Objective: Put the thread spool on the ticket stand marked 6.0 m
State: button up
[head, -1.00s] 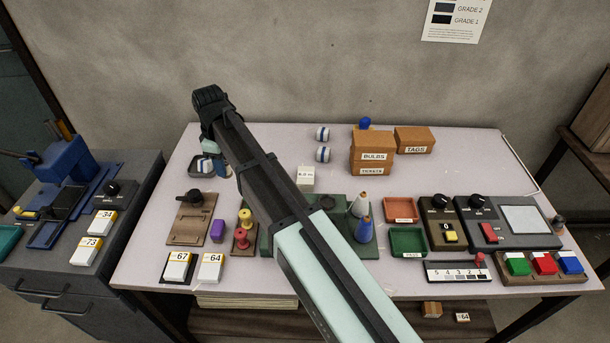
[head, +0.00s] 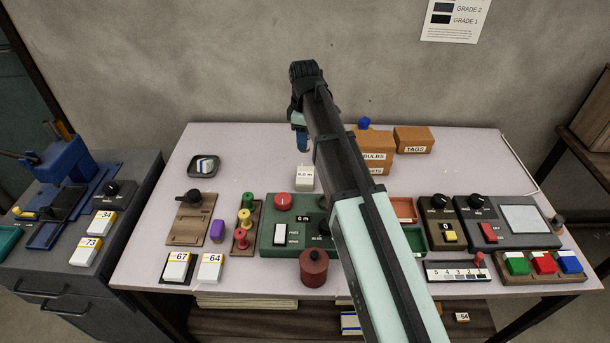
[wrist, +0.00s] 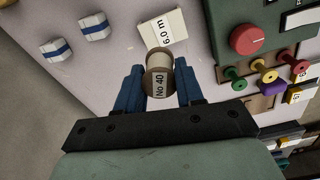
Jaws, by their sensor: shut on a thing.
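My gripper (wrist: 161,90) is shut on a thread spool (wrist: 159,82) in the wrist view, with a blue finger on each side. The spool has a pale, tan body and a label reading No 40. The small white ticket stand marked 6.0 m (wrist: 165,27) shows just beyond the spool's far end; I cannot tell whether they touch. In the head view, my gripper (head: 302,143) points down just behind the ticket stand (head: 304,179), which stands upright on the table. The held spool is not clearly visible there.
Two white-and-blue rolls (wrist: 94,26) lie on the table. A green panel with a red knob (head: 283,201) stands in front of the ticket stand. Brown boxes (head: 412,139) are at the back right.

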jog(key=n, duration=0.4)
jog(key=shift+s+d+n, duration=0.1)
jog(key=shift+s+n, duration=0.2)
jog(key=shift+n, duration=0.1)
send_near(305, 175)
jog(key=shift+w+f, duration=0.15)
jog(key=shift+f, duration=2.4)
jog(key=shift+f, duration=0.1)
jog(key=o, duration=1.1)
notch_tip(305, 175, up, 12)
jog(key=shift+r, duration=0.1)
